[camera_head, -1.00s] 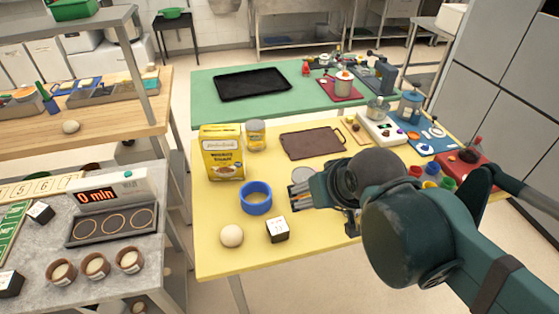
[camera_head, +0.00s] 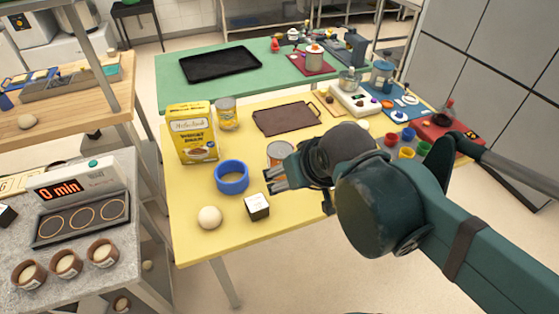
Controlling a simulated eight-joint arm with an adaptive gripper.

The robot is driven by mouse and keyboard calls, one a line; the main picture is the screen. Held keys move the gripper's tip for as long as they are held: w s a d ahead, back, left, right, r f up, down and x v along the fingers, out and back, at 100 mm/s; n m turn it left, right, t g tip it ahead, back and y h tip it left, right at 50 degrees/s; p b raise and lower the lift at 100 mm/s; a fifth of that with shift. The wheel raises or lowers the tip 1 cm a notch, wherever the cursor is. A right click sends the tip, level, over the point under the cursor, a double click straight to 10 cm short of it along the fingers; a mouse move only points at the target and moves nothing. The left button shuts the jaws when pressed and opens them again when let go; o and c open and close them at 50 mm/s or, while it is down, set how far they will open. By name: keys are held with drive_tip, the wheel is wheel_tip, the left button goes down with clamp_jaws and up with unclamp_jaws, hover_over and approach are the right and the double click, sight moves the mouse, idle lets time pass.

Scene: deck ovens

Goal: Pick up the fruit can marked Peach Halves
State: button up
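A yellow-labelled can (camera_head: 227,113) with a metal lid stands upright at the back left of the yellow table, beside the yellow box. A second can (camera_head: 280,150), with a pale top and some orange, stands mid-table and is partly hidden by my gripper. I cannot read the lettering on either can, so I cannot tell which is marked Peach Halves. My gripper (camera_head: 270,177) points left over the table, in front of the second can in the picture. I cannot tell whether it touches that can or how far its fingers are apart.
Coloured cups (camera_head: 407,135) stand right of my arm.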

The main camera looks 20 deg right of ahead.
drive_tip(key=shift+o, duration=0.5)
drive_tip(key=shift+r, duration=0.1)
idle(0.3)
drive_tip(key=n+g+p, duration=0.5)
drive_tip(key=n+p, duration=0.5)
drive_tip(key=p, duration=0.3)
hover_over(281, 149)
drive_tip(key=s+a, duration=0.1)
drive_tip(key=s, duration=0.2)
drive_tip(key=shift+w+f, duration=0.1)
drive_tip(key=shift+f, duration=0.1)
drive_tip(key=shift+w+d+f+n+g+p, duration=0.25)
drive_tip(key=shift+w+f+n+g+p, duration=0.4)
drive_tip(key=shift+w+f+p, duration=0.4)
drive_tip(key=shift+w+d+f+n+g+p, duration=0.15)
drive_tip(key=shift+w+f+n+g+p, duration=0.1)
drive_tip(key=shift+f+n+p, duration=0.25)
drive_tip(key=shift+w+d+f+n+g+p, duration=0.1)
drive_tip(key=shift+w+f+n+g+p, duration=0.1)
drive_tip(key=shift+f+n+p, duration=0.3)
drive_tip(key=shift+f, duration=0.15)
drive_tip(key=shift+f, duration=0.15)
drive_tip(key=shift+f, duration=1.2)
